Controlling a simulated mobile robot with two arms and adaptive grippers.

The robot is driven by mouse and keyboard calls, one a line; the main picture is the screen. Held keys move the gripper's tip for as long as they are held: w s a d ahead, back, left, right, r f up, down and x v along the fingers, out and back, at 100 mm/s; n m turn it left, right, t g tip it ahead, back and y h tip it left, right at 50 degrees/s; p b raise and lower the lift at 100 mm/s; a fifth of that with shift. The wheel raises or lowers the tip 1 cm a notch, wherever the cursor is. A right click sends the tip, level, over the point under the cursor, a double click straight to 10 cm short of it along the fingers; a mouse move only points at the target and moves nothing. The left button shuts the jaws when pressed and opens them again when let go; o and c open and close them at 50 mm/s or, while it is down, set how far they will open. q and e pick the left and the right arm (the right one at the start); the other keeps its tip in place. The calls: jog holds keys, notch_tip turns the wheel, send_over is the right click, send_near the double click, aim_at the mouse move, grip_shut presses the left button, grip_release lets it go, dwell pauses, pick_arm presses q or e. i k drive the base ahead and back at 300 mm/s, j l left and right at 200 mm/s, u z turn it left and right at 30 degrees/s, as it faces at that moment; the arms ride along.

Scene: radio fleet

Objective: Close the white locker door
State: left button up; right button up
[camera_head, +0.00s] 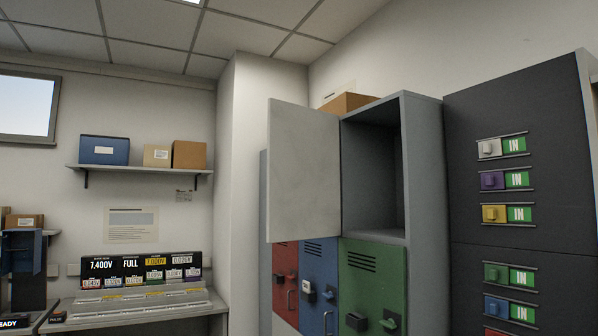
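The white locker door (303,172) stands wide open in the head view, swung out to the left of its compartment. It hangs at the upper part of the locker bank. The open compartment (373,182) looks empty and grey inside, though its floor is only partly in view. Below it are a green door (372,290), a blue door (318,278) and a red door (285,275), which look shut. Neither of my grippers is in view.
A dark panel (515,215) with several coloured switches stands right of the lockers. A cardboard box (347,102) sits on top of the lockers. A charging bench (140,305) and a wall shelf (140,169) with boxes are at left.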

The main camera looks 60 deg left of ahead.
aim_at(304, 173)
jog(key=j, duration=2.75)
jog(key=i+z, duration=0.05)
jog(key=i, duration=0.05)
